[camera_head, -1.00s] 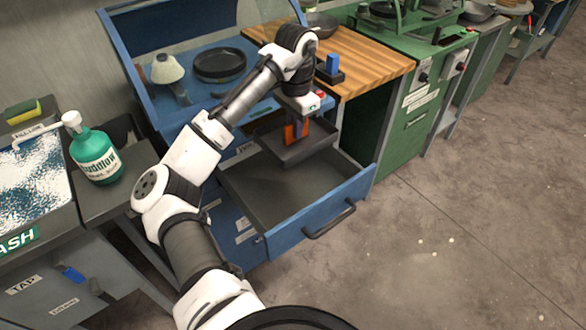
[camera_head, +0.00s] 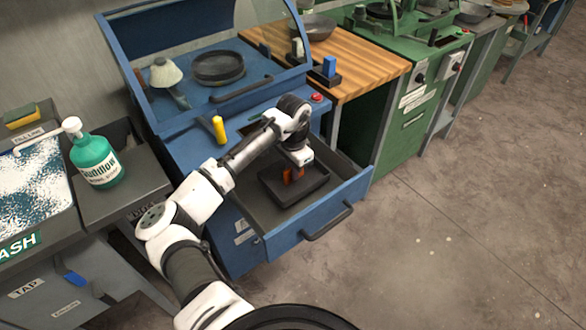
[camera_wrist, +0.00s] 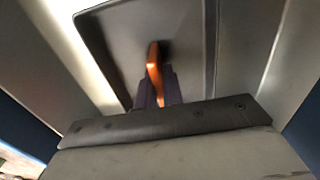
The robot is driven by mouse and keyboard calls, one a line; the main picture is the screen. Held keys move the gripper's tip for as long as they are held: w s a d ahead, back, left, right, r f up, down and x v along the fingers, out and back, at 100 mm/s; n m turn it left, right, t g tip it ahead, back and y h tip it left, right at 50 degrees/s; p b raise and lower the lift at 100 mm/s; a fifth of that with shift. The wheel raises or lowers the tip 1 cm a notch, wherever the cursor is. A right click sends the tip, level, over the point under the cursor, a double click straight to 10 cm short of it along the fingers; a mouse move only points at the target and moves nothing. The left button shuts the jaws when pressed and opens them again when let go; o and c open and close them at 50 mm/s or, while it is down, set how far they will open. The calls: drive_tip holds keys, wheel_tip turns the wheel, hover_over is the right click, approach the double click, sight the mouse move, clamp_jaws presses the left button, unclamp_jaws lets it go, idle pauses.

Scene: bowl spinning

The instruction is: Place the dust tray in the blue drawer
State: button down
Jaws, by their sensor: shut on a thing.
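The dark, shallow dust tray (camera_head: 312,187) is inside the open blue drawer (camera_head: 350,195), within its walls. I cannot tell whether it touches the drawer floor. My gripper (camera_head: 293,175) reaches down into the tray from above and is shut on it. An orange part shows at the fingertips. The wrist view shows the grey tray (camera_wrist: 115,40) around the gripper (camera_wrist: 155,85); the exact grip spot is partly hidden.
The drawer's dark handle (camera_head: 328,222) faces the open floor at the front right. A yellow-handled tool (camera_head: 219,130) stands on the blue bench above. A green bottle (camera_head: 95,155) is at left, and a wooden worktop (camera_head: 365,62) is behind right.

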drive_tip(key=c, duration=1.5)
unclamp_jaws()
wheel_tip(320, 180, up, 12)
drive_tip(key=shift+r+b, duration=0.1)
drive_tip(key=shift+b, duration=0.85)
